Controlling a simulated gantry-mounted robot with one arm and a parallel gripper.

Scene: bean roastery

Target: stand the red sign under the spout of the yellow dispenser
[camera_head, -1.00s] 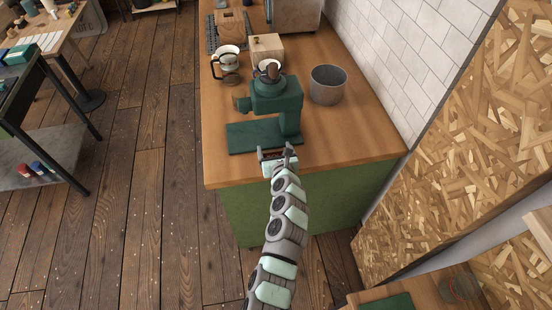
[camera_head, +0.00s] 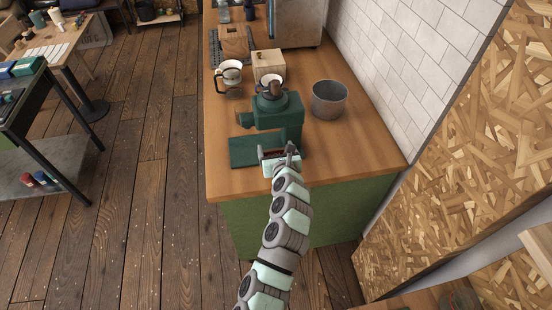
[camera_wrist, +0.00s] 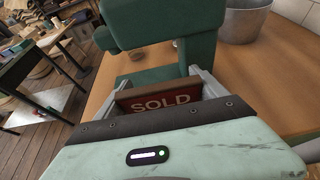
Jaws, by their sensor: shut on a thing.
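My gripper (camera_head: 280,155) is shut on the red sign (camera_wrist: 160,103). The sign reads SOLD and lies between the two fingers in the wrist view; it has a brown upper edge, and its lower part is hidden by my gripper. In the head view the sign is too small to make out clearly. My gripper is at the front of the wooden counter (camera_head: 235,183), close before a dark green machine (camera_head: 280,121) with a flat green base (camera_head: 242,150). I see no yellow dispenser in either view.
A grey metal bucket (camera_head: 329,100) stands right of the green machine. A glass jug (camera_head: 229,77), a wooden box (camera_head: 268,64) and another wooden block (camera_head: 233,42) stand behind it. A tiled wall (camera_head: 385,65) borders the counter's right side. The counter's front left is bare.

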